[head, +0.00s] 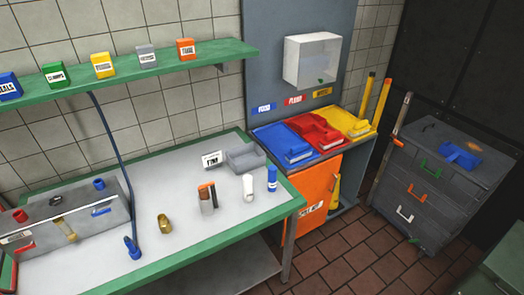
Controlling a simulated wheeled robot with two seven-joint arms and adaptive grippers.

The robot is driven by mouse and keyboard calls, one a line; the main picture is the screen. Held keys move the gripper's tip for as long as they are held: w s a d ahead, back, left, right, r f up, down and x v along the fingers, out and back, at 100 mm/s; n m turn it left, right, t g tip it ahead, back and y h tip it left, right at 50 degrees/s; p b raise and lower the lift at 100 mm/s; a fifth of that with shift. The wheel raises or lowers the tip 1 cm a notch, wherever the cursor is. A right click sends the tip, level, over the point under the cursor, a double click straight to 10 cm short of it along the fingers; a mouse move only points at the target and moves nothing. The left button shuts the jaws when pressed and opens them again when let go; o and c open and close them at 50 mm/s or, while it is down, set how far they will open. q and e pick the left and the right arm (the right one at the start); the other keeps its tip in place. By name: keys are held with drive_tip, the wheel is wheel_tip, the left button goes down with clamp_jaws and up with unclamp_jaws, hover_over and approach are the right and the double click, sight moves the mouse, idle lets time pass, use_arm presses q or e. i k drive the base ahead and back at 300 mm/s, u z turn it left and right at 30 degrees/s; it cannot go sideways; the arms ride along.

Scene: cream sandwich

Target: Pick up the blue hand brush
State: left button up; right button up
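A blue hand brush (298,154), with a pale lower edge that looks like bristles, lies on the blue section (268,136) of the orange cabinet's top. Similar red (322,136) and yellow (360,127) brush-like items lie on the red and yellow sections beside it. Another blue object (460,155) lies on the dark grey drawer cabinet at the right; its exact kind is too small to tell. Neither of my grippers is in view.
A green-edged table (226,240) with bottles and small items stands left of the orange cabinet (312,196). A clear-fronted box (311,60) hangs above the sections. The dark drawer cabinet (415,190) stands at the right. Tiled floor (345,255) is open in front.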

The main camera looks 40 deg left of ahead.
sight(297, 152)
drive_tip(key=u, duration=1.1)
